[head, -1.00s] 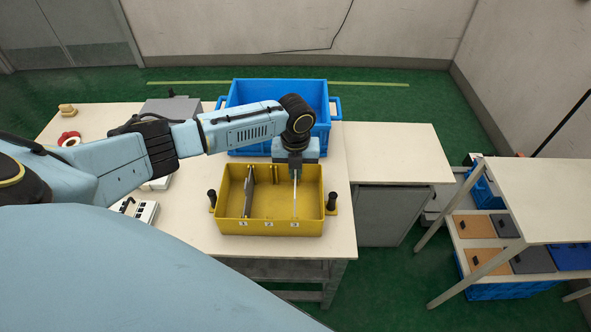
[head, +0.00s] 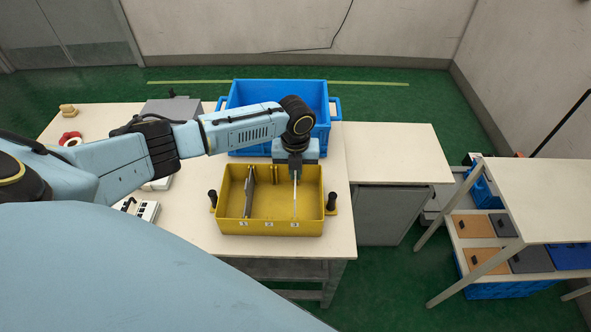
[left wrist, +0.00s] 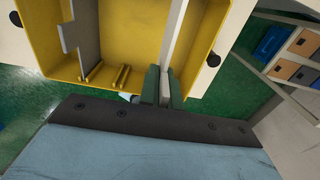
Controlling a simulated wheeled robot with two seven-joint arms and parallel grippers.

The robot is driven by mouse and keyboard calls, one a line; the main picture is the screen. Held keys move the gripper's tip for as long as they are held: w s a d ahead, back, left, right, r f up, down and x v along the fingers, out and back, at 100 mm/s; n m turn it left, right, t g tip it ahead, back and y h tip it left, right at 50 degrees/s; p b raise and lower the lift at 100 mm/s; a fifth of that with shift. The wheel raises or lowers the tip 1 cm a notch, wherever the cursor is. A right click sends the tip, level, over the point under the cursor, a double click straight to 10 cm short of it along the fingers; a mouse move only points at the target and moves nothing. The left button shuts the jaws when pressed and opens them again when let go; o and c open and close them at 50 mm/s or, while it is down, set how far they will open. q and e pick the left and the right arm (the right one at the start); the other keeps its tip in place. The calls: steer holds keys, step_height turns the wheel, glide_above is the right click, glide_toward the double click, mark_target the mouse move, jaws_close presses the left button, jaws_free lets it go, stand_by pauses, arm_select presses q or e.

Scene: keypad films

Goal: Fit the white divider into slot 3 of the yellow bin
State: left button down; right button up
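The yellow bin (head: 272,226) sits on the table with slot labels 1, 2 and 3 along its near wall. The thin white divider (head: 295,197) stands upright across the bin in line with label 3. Its lower edge is inside the bin; I cannot tell whether it touches the floor. My left gripper (head: 295,174) is over the far wall, shut on the divider's far end. In the left wrist view the two fingers (left wrist: 164,88) pinch the white divider (left wrist: 177,35). A grey divider (head: 249,196) stands at slot 1. My right gripper is not in view.
A blue crate (head: 262,92) stands right behind the bin. Black knobs (head: 212,198) flank the bin on both sides. Red and white rings (head: 70,139) lie at the table's left. The table's right part (head: 395,150) is clear.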

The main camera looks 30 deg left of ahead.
arm_select(q)
steer(key=shift+f+b, duration=3.65)
steer(key=shift+f, duration=1.4)
steer(key=c, duration=2)
jaws_free()
steer(key=o, duration=0.5)
steer(key=shift+c, duration=0.2)
step_height(320, 180, up, 13)
steer(key=shift+r+p, duration=0.2)
steer(key=shift+p, duration=0.7)
